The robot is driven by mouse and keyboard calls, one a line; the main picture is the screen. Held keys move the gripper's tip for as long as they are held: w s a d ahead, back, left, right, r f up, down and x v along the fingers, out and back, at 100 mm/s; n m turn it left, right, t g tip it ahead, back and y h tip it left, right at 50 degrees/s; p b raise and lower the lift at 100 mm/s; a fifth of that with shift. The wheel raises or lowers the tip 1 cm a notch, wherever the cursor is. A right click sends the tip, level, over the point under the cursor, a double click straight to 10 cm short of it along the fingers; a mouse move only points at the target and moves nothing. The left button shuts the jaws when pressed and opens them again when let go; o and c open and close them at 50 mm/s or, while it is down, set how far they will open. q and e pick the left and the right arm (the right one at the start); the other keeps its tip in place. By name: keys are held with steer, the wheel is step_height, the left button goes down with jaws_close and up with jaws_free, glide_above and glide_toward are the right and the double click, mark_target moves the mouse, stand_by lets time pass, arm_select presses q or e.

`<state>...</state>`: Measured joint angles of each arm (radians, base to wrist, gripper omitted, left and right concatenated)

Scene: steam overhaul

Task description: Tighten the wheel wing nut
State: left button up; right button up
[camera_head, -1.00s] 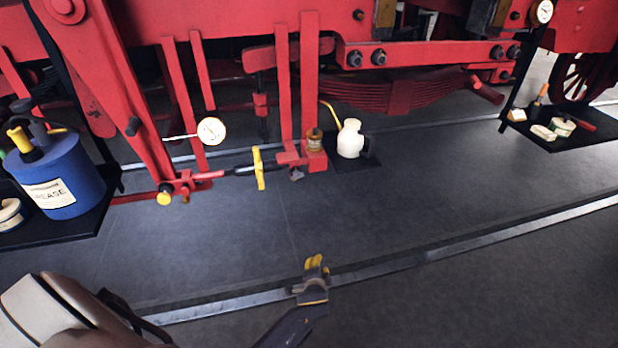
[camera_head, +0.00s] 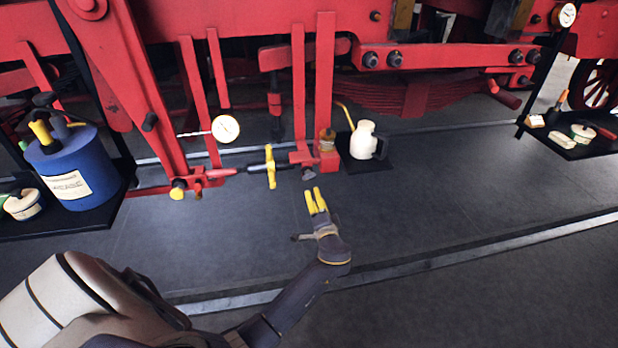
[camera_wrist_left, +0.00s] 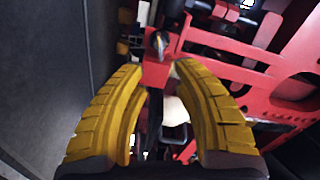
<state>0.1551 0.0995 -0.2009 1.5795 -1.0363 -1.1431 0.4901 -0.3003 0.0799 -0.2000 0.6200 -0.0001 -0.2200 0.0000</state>
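A small grey metal wing nut (camera_head: 308,173) shows under the red bracket at the end of the brake rod; I take it for the wheel wing nut. In the left wrist view a grey metal piece, likely the same nut (camera_wrist_left: 160,43), sits at a red block beyond the fingertips. My left gripper (camera_head: 316,190) points up toward it from just below and in front, apart from it. Its yellow fingers (camera_wrist_left: 155,67) are spread with nothing between them. A yellow cross-handle (camera_head: 270,167) sits on the dark rod to the left. My right gripper is not in view.
A cream oil can (camera_head: 363,140) and a small amber jar (camera_head: 326,140) stand close to the right. A white dial gauge (camera_head: 225,128) is at left. A blue grease can (camera_head: 67,172) stands on a black shelf. The floor in front is clear.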

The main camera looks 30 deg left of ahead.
mark_target(309, 176)
arm_select(q)
steer(key=x, duration=1.1)
steer(key=shift+w+a, duration=0.15)
steer(key=shift+w, duration=0.1)
jaws_close()
